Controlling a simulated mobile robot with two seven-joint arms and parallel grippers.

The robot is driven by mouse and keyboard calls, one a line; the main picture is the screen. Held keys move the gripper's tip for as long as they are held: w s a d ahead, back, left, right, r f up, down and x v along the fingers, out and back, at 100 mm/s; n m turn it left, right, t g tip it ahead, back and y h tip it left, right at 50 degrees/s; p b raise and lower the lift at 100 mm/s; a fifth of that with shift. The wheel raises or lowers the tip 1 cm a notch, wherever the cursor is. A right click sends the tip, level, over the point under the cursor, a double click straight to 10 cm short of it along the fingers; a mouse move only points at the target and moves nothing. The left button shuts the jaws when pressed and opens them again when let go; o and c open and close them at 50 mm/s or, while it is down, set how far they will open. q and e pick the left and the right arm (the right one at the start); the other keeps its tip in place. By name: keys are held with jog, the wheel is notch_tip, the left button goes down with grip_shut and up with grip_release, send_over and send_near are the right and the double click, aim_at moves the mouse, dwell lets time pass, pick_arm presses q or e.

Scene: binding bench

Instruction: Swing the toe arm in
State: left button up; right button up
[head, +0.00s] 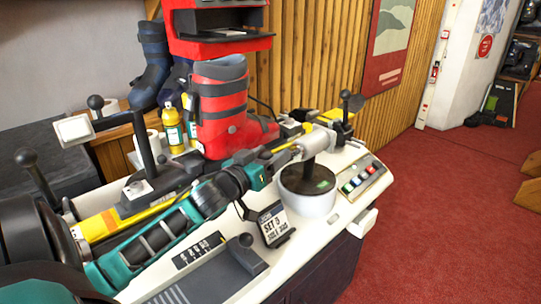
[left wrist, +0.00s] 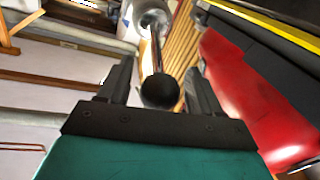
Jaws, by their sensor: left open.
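A red and grey ski boot (head: 222,112) stands upright on the bench. To its right, a pale cylinder (head: 318,140) sits on a dark post over a round white base (head: 308,205); it may belong to the toe arm, but I cannot be sure. My left gripper (head: 288,154) reaches across the bench from the left, its tips close to the cylinder. In the left wrist view its fingers are open, with a black ball knob (left wrist: 160,91) between them. A metal rod runs from the knob to a pale cylinder (left wrist: 152,14). Whether the fingers touch the knob is unclear.
A lever with a white pad (head: 75,130) rises at the left. Yellow bottles (head: 173,128) stand behind. Red carpet (head: 450,190) is clear at the right.

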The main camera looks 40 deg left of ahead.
pick_arm(q)
jog(key=shift+w, duration=0.4)
grip_shut()
dwell(0.4)
